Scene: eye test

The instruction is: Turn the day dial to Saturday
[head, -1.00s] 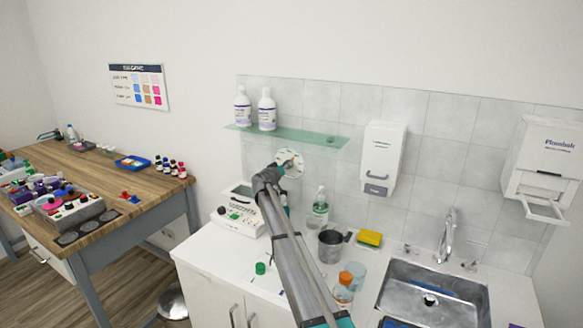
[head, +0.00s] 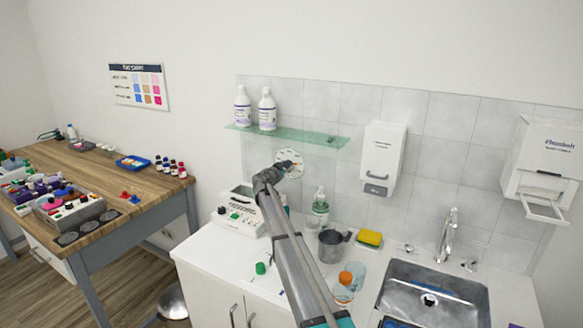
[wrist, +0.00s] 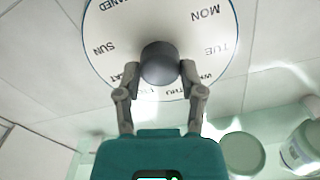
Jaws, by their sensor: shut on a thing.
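The day dial (head: 296,156) is a round white plate on the tiled wall below the glass shelf. In the wrist view its face (wrist: 112,25) carries day names, with SUN at left, MON and TUE at right, and WED, THU and SAT along the lower edge, partly covered by my fingers. A dark grey round knob (wrist: 160,58) stands at its middle. My gripper (wrist: 160,74) is shut on this knob, one finger on each side. No pointer mark shows on the knob. In the head view my gripper (head: 287,164) is small and partly hidden by my arm.
The glass shelf (head: 300,137) with two white bottles (head: 267,110) is just above the dial. A white dispenser (head: 383,160) hangs to the right. A clear bottle (head: 320,208), metal jug (head: 331,247) and white device (head: 238,214) stand on the counter below.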

